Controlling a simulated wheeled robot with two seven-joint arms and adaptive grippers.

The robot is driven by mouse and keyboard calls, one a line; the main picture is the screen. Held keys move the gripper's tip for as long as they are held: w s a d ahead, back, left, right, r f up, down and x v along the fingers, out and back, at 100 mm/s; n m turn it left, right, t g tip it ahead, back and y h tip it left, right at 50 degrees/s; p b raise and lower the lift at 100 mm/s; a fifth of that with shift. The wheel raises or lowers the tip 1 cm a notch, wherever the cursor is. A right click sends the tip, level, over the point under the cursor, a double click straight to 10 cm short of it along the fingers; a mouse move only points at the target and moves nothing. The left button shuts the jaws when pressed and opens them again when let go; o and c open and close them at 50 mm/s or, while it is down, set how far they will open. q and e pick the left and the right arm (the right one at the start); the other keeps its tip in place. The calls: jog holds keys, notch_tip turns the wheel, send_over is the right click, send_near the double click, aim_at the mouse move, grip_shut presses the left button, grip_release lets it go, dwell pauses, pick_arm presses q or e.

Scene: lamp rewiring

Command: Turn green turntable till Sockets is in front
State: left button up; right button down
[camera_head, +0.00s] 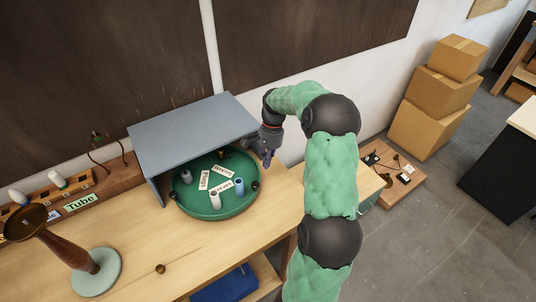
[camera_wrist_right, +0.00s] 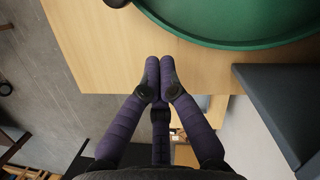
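The green turntable (camera_head: 207,213) sits on the wooden workbench, partly under a grey open-fronted housing (camera_head: 190,128). White label cards stand on it. One seems to read "Plugs" (camera_head: 204,180) and one "Drivers" (camera_head: 224,186); a rear card (camera_head: 222,173) is too small to read. Small grey, white and blue cylinders stand among the cards. Dark knobs show on the rim, one at the right (camera_head: 256,185). My right gripper (camera_head: 267,160) is beside the housing's right opening, near the rim. In the right wrist view its purple fingers (camera_wrist_right: 160,66) are together and empty, apart from the turntable (camera_wrist_right: 235,42). My left gripper is not in view.
A lamp base with a wooden stem (camera_head: 66,244) and a rack with a "Tube" label (camera_head: 80,201) stand at the left. A small brass piece (camera_head: 160,268) lies on the front bench (camera_head: 125,262). The housing's edge (camera_wrist_right: 282,110) is close to my right fingers.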

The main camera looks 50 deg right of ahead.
jog(key=x, duration=0.3)
jog(key=shift+a+f, duration=0.1)
jog(key=shift+f, duration=0.2)
jog(key=shift+s+a+f+b, duration=0.15)
jog(key=shift+a+b, duration=0.1)
jog(key=shift+a, duration=0.7)
jog(key=shift+s+a+r+b, duration=0.15)
jog(key=shift+a+b, duration=0.1)
jog(key=shift+a, duration=0.75)
jog(key=shift+s+a, duration=0.1)
jog(key=shift+a, duration=0.05)
